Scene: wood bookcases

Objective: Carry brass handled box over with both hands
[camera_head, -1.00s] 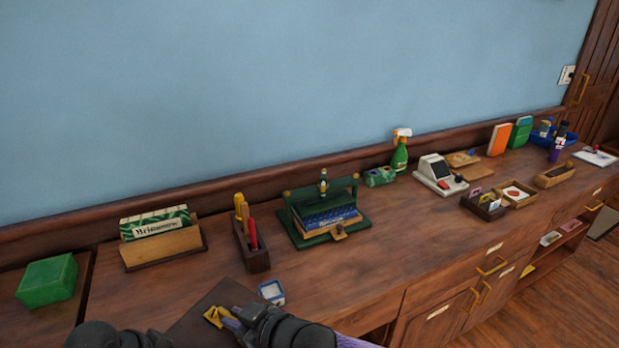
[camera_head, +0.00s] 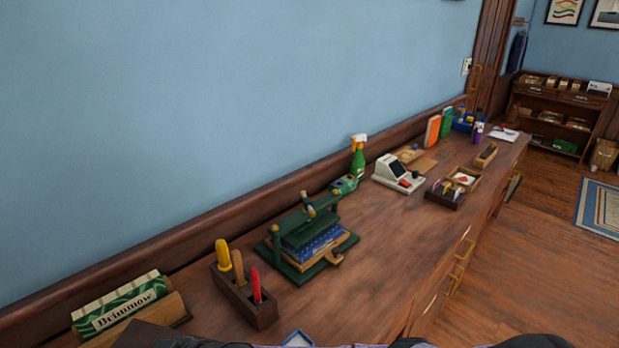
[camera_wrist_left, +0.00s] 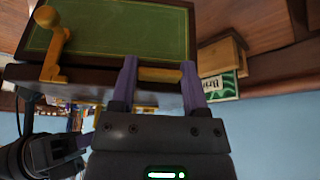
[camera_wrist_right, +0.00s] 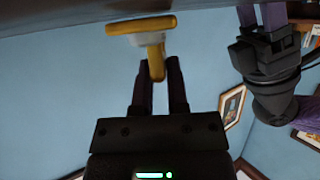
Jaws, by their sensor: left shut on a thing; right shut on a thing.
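The brass handled box (camera_wrist_left: 120,30) shows in the left wrist view as a dark wooden box with a green, gold-lined panel. A brass fitting (camera_wrist_left: 57,45) sits at its left in that picture. My left gripper (camera_wrist_left: 160,78) is shut on a brass handle at the box's edge. In the right wrist view my right gripper (camera_wrist_right: 160,75) is shut on another brass handle (camera_wrist_right: 155,52); the dark surface above it is blurred. In the head view only bits of my arms show at the bottom edge, and the grippers are out of sight there.
A wooden counter (camera_head: 365,245) runs along the blue wall. On it stand a card holder (camera_head: 150,312), a tool rack (camera_head: 245,300), a green press (camera_head: 308,240), a spray bottle (camera_head: 358,160) and a white machine (camera_head: 395,173). Open floor (camera_head: 540,255) lies to the right.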

